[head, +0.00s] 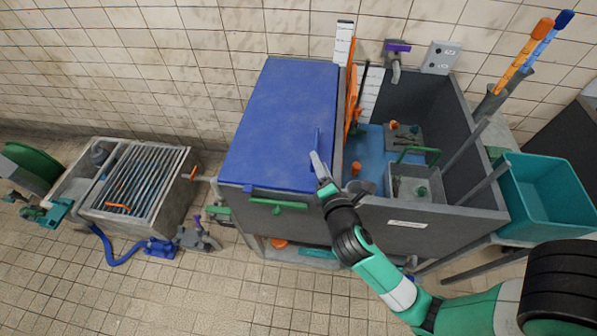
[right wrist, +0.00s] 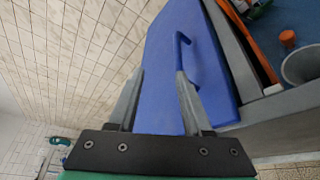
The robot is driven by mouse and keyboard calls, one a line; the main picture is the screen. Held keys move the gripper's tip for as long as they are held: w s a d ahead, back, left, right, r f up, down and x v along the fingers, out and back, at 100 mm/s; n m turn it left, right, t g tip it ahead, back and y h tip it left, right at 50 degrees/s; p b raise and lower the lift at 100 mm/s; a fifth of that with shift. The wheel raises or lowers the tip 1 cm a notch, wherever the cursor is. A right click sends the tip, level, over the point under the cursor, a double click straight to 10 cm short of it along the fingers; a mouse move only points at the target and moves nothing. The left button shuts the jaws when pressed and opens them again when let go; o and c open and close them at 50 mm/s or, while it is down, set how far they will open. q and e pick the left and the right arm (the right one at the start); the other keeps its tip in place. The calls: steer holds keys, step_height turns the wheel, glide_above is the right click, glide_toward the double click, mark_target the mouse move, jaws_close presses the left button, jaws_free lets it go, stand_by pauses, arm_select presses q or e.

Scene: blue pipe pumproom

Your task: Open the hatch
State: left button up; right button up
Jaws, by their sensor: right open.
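The hatch is a flat blue lid (head: 278,120) lying closed over the left part of the grey sink unit. A blue handle (head: 318,140) stands up near the lid's right edge. My right gripper (head: 319,163) is at the near end of this handle, over the lid's front right part. In the right wrist view the lid (right wrist: 165,100) lies beyond the open fingers (right wrist: 160,72). The handle (right wrist: 188,58) shows by the right-hand fingertip, not centred between the fingers. I cannot tell whether they touch. My left gripper is out of view.
The open basin (head: 425,90) right of the lid holds a small grey container (head: 415,186) and an upright orange piece (head: 351,85). A teal bin (head: 548,195) stands at the right. A grated trough (head: 135,185) stands at the left. The tiled floor in front is mostly clear.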

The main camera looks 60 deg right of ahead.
mark_target(316, 142)
steer(key=d+f, duration=0.1)
steer(key=s+d+f+b, duration=0.1)
steer(key=f, duration=0.1)
steer(key=shift+s+f, duration=0.1)
steer(key=shift+f, duration=0.1)
steer(key=shift+r, duration=0.15)
steer(key=shift+w+a, duration=0.1)
steer(key=shift+w, duration=0.1)
steer(key=b+x, duration=0.2)
steer(key=x, duration=0.9)
steer(key=shift+w+d, duration=0.1)
steer(key=shift+d, duration=0.15)
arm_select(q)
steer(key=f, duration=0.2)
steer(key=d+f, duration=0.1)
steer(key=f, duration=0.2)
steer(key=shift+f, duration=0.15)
arm_select(e)
jaws_close()
